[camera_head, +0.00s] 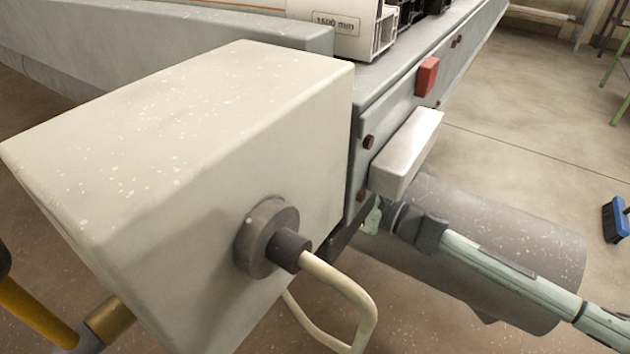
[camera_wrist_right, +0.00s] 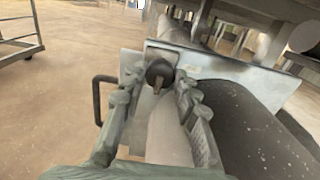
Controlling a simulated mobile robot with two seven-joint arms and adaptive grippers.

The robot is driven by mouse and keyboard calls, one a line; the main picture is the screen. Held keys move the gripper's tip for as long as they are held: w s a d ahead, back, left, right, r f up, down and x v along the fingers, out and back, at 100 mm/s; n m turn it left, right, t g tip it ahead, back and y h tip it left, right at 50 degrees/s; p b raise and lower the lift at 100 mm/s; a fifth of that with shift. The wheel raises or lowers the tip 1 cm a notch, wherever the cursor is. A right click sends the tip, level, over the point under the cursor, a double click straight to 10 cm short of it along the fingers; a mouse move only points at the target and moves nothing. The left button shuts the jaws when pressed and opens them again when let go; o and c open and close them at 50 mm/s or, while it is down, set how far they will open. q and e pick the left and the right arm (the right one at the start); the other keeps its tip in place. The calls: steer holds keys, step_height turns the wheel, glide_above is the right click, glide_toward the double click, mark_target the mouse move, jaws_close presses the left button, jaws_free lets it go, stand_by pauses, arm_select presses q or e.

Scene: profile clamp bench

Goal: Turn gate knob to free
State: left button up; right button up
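A dark round knob (camera_wrist_right: 160,73) with a short pale stub sits on a light metal plate (camera_wrist_right: 208,66) in the right wrist view. I take it to be the gate knob; its setting cannot be read. My right gripper (camera_wrist_right: 158,88) has its two fingers spread on either side of the knob, with narrow gaps that make contact hard to judge. In the head view my right gripper (camera_head: 375,217) reaches in from the right under the bench edge, its fingertips mostly hidden behind the bench end and a pale bar. The knob is not visible there.
A large beige box (camera_head: 180,140) with a cable (camera_head: 345,285) stands left of my right gripper. A grey cylinder (camera_head: 500,235) lies beneath my right arm. The pale bar (camera_head: 408,152) and a red block (camera_head: 427,77) project from the bench side. A dark bent handle (camera_wrist_right: 97,97) is left of the knob.

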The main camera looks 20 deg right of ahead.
steer(key=c, duration=0.3)
arm_select(q)
step_height(320, 180, up, 12)
steer(key=s+t+b, duration=0.1)
steer(key=s+b, duration=0.1)
steer(key=b, duration=0.4)
steer(key=w+d+r+m+t+h+b, duration=0.1)
steer(key=w+d+r+t+h+b, duration=0.2)
steer(key=w+d+r+t, duration=0.6)
steer(key=shift+w+d+r+m+h, duration=0.3)
steer(key=shift+w+d+r+h, duration=0.55)
steer(key=shift+w+d, duration=1.35)
arm_select(e)
steer(key=shift+n, duration=9.1)
arm_select(q)
steer(key=shift+w+a+r, duration=0.1)
steer(key=shift+a, duration=0.05)
